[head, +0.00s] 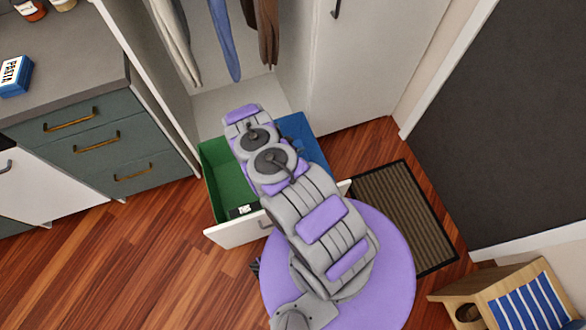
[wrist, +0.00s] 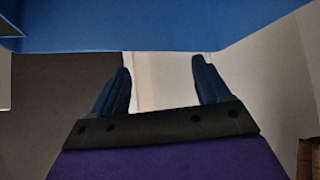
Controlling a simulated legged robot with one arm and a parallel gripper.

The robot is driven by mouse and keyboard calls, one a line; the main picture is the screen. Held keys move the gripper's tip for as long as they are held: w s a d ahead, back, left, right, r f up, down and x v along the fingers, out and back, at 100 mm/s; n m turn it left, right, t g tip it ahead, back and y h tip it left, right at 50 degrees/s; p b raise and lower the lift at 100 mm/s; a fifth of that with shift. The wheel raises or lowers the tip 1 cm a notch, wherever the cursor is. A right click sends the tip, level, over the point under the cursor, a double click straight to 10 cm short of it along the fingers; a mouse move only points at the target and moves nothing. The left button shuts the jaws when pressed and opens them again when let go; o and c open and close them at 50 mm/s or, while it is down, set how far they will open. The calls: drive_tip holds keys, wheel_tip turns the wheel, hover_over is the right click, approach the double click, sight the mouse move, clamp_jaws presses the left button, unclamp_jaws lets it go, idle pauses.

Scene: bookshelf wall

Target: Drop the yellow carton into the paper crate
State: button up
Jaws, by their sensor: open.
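I see no yellow carton in either view, and I cannot pick out a paper crate. My gripper (wrist: 162,68) is open in the wrist view, with its two dark fingers apart and nothing between them. A pale strip shows beyond the gap, and a blue surface (wrist: 160,30) spans the top of that view. In the head view my arm reaches over an open drawer (head: 237,233), and my gripper is hidden there. The drawer shows a green part (head: 222,175) at left and a blue part (head: 298,133) at right. My arm covers part of its inside.
A small black-and-white item (head: 241,211) is by the drawer front. Clothes (head: 222,40) hang above. A counter (head: 75,50) with a blue pasta box (head: 15,76) is at left. A striped mat (head: 405,215) and a wooden piece with a striped top (head: 530,305) are at right. Floor is clear lower left.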

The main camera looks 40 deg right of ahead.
drive_tip(key=p+v, duration=0.3)
drive_tip(key=v, duration=1.3)
drive_tip(key=shift+a, duration=0.15)
drive_tip(key=shift+w+r, duration=0.15)
